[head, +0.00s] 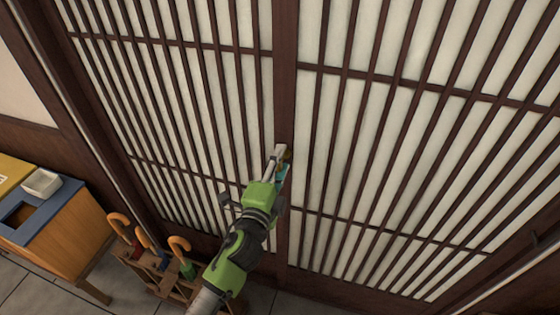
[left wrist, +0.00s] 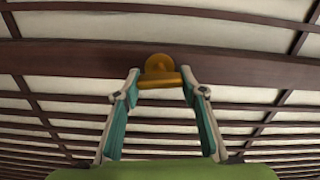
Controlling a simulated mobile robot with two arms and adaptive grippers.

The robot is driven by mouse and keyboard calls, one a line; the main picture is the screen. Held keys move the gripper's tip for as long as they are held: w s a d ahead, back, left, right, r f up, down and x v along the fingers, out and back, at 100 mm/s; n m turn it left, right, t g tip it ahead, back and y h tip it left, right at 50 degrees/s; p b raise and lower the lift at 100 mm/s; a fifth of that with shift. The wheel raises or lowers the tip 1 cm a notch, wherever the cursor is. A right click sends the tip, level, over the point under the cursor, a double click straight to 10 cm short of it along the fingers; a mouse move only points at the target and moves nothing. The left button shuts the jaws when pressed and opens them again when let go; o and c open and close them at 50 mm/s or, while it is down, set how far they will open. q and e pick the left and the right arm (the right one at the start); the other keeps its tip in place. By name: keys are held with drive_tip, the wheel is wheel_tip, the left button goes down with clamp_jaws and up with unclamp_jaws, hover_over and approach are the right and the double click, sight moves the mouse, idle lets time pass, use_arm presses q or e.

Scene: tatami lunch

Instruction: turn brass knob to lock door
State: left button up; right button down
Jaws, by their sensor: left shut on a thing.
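The brass knob (left wrist: 160,66) sits on the dark wooden stile of the sliding lattice door (head: 400,130). In the left wrist view it shows as a round disc with a bar across its lower side. My left gripper (head: 284,158) reaches up to the stile, and its two fingers (left wrist: 159,84) are shut on the ends of the bar. In the head view the knob is mostly hidden behind the fingers; only a small brass patch shows. My right gripper is in neither view.
A wooden stand with several curved-handle umbrellas (head: 180,243) is on the floor left of my left arm. A wooden cabinet with a blue top (head: 58,205) and a white tray (head: 41,182) is at the far left. The lattice door fills the space ahead.

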use_arm(q)
drive_tip(key=shift+m, duration=0.7)
drive_tip(key=o, duration=1.1)
drive_tip(key=shift+o, duration=0.2)
drive_tip(key=shift+s+a+f, duration=0.1)
drive_tip(key=shift+s+f, duration=0.05)
drive_tip(key=shift+s, duration=0.35)
drive_tip(key=v, duration=1.1)
